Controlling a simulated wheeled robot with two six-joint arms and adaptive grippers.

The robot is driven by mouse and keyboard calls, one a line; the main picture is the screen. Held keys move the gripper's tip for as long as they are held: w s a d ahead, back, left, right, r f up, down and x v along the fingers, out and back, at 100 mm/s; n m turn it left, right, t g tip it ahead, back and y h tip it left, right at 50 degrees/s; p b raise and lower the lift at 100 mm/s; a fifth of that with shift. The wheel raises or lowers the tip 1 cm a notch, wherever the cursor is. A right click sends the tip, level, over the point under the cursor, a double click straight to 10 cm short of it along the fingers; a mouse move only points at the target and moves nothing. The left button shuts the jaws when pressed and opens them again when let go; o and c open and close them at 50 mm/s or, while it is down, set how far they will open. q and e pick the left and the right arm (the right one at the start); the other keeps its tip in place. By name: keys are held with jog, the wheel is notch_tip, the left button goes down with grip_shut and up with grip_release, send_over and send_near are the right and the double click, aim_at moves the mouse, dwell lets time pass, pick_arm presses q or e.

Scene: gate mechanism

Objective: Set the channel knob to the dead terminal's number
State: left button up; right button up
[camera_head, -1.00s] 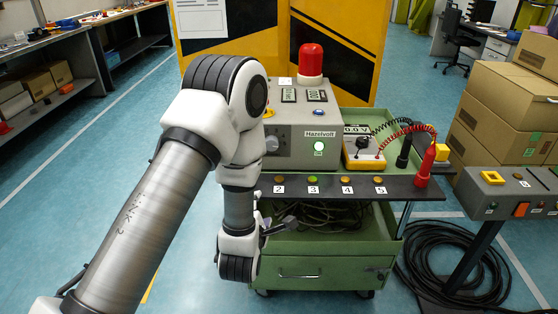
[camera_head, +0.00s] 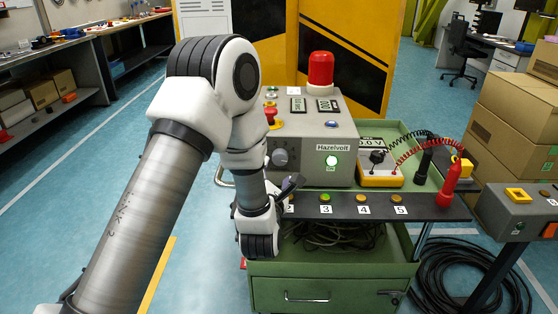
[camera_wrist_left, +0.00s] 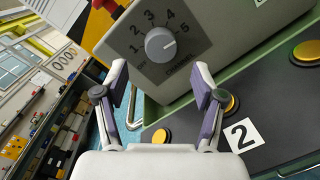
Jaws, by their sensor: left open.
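The channel knob (camera_wrist_left: 160,44) is a grey dial on the grey Hazelvolt box, ringed by numbers 1 to 5. Its pale mark points right, near the 5 side. It also shows in the head view (camera_head: 280,157). My left gripper (camera_wrist_left: 160,82) is open and empty, its fingers framing the knob from below, apart from it. In the head view the left gripper (camera_head: 291,187) is partly hidden by my wrist. The dark terminal strip (camera_head: 345,211) has round terminals; terminal 3 (camera_head: 326,197) looks greener than yellow-orange terminals 4 (camera_head: 362,198) and 5 (camera_head: 396,198). Terminal 1's label is hidden.
A yellow meter (camera_head: 380,180) reads about 0.0 V. A red probe (camera_head: 450,190) and a black probe (camera_head: 425,160) stand at the strip's right. A red beacon (camera_head: 320,70) and a red button (camera_head: 268,115) are on the box. Cardboard boxes (camera_head: 500,130) stand right.

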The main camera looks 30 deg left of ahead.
aim_at(280, 161)
pick_arm(q)
jog(key=x, duration=0.5)
jog(key=shift+w+a+f, duration=0.1)
jog(key=shift+w+a, duration=0.05)
jog(key=shift+w, duration=0.05)
jog(key=c, duration=1.1)
jog(key=shift+c, duration=0.2)
jog(key=shift+f+n+b, duration=0.1)
jog(key=shift+n+b, duration=0.2)
jog(key=shift+b, duration=0.15)
jog(key=n+b, duration=0.3)
jog(key=b, duration=0.2)
jog(key=n+b, duration=0.3)
jog(key=b, duration=0.2)
jog(key=f+n+y+b, duration=0.1)
jog(key=n+b, duration=0.1)
jog(key=b, duration=0.3)
jog(key=shift+n+b, duration=0.35)
jog(key=shift+n, duration=0.05)
jog(key=n+b, duration=0.2)
jog(key=b, duration=0.5)
jog(key=n+b, duration=0.3)
jog(key=b, duration=0.5)
jog(key=shift+d+r+y, duration=0.2)
jog(key=shift+d+y, duration=0.05)
jog(key=shift+y, duration=0.05)
jog(key=shift+r+n+b, duration=0.25)
jog(key=shift+n+b, duration=0.05)
jog(key=shift+b, duration=0.15)
jog(key=shift+r, duration=0.1)
